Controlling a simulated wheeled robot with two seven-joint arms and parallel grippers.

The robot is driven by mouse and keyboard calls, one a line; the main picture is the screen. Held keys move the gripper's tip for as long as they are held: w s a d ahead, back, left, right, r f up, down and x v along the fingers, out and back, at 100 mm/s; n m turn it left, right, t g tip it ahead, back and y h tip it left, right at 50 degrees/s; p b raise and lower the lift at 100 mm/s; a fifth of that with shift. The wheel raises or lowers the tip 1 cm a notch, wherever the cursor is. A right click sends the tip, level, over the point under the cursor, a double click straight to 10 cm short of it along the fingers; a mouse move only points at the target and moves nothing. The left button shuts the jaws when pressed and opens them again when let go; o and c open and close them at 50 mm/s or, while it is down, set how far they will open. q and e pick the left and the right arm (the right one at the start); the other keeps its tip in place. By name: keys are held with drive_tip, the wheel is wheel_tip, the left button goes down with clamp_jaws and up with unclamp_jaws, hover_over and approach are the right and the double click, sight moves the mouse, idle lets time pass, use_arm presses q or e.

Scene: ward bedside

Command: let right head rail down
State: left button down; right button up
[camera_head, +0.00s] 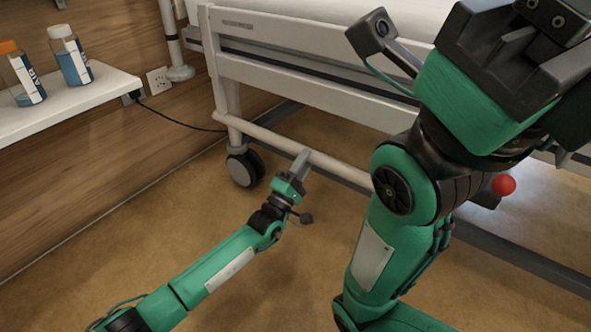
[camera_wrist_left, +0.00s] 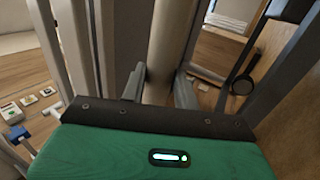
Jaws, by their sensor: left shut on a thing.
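The bed's side rail shows as a beige round tube (camera_head: 335,168) running low along the near side of the white bed frame (camera_head: 300,75). My left gripper (camera_head: 301,164) is at this tube near its left end. In the left wrist view the tube (camera_wrist_left: 168,50) runs between the two grey fingers (camera_wrist_left: 156,88), which are shut on it. A red round knob (camera_head: 503,185) shows low by the bed, to the right of my right arm's elbow. My right gripper (camera_head: 540,25) is large at the upper right; its fingertips are not clear, and the arm hides part of the bed side.
A white shelf (camera_head: 85,95) at the left holds bottles, one with an orange cap (camera_head: 20,72). A black caster (camera_head: 244,168) stands below the bed's left end. A cable runs from the shelf towards the bed. The floor (camera_head: 130,250) in front is clear.

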use_arm(q)
drive_tip(key=shift+w+d+f, duration=0.4)
drive_tip(key=shift+w+d, duration=0.15)
drive_tip(key=shift+w, duration=0.1)
drive_tip(key=shift+d, duration=0.2)
drive_tip(key=c, duration=1.3)
unclamp_jaws()
drive_tip(key=shift+w+d+f, duration=0.1)
drive_tip(key=shift+f, duration=0.05)
drive_tip(key=shift+o, duration=1.2)
drive_tip(key=shift+d+f+h, duration=0.1)
drive_tip(key=shift+f+h, duration=0.05)
drive_tip(key=shift+h, duration=0.15)
drive_tip(key=shift+a+r, duration=0.2)
drive_tip(key=shift+a, duration=0.1)
